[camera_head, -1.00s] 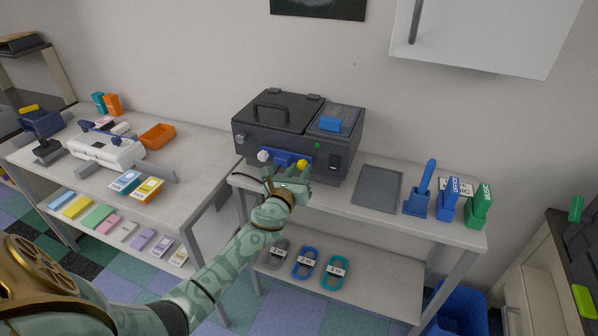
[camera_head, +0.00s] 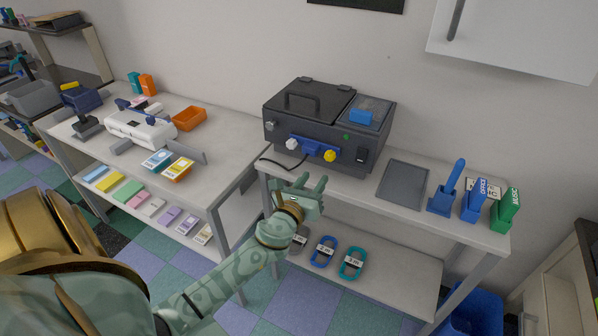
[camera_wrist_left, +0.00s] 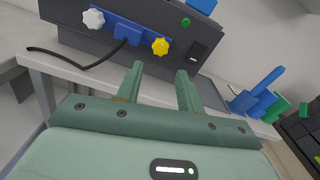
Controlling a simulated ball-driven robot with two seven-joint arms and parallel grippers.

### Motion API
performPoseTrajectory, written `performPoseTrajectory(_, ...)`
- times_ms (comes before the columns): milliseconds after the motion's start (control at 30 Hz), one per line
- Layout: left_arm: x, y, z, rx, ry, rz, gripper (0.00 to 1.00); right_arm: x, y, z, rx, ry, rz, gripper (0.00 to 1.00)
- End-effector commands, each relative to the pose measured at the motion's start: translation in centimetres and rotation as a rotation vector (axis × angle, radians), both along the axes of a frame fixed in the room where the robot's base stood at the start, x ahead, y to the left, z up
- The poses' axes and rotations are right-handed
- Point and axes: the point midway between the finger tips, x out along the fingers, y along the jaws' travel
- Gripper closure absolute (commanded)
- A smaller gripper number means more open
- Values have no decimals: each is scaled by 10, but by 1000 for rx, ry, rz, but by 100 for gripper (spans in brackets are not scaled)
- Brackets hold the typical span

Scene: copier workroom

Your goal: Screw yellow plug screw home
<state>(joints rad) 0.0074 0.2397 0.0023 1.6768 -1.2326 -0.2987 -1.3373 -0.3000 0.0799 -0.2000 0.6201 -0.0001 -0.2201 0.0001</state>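The yellow plug screw (camera_head: 329,156) sits on the right end of a blue plug (camera_head: 311,147) on the front of a dark grey machine (camera_head: 282,131). It also shows in the left wrist view (camera_wrist_left: 160,46), ahead of the fingers and apart from them. A white plug screw (camera_head: 291,143) is at the plug's left end. How deep the yellow screw sits cannot be told. My left gripper (camera_head: 311,186) is open and empty, below and in front of the plug; its two spread fingers show in the left wrist view (camera_wrist_left: 158,74). My right gripper is not in view.
A black cable (camera_head: 280,164) runs left from the plug. A grey mat (camera_head: 403,184), a blue stamp holder (camera_head: 443,200) and upright blue and green boxes stand to the right. Cable coils (camera_head: 323,251) lie on the lower shelf. A white device (camera_head: 140,129) is on the left table.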

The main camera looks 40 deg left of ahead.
Motion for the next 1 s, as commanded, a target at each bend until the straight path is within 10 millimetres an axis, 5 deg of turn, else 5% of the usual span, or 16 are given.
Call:
performPoseTrajectory(200, -52, -12, -2, 1, 4, 0, 62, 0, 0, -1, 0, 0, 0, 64)
performPoseTrajectory(400, -74, -18, -2, 1, 4, 0, 62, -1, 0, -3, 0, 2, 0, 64)
performPoseTrajectory(1000, -76, -18, -1, 1, 1, 0, 62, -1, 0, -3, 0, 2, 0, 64)
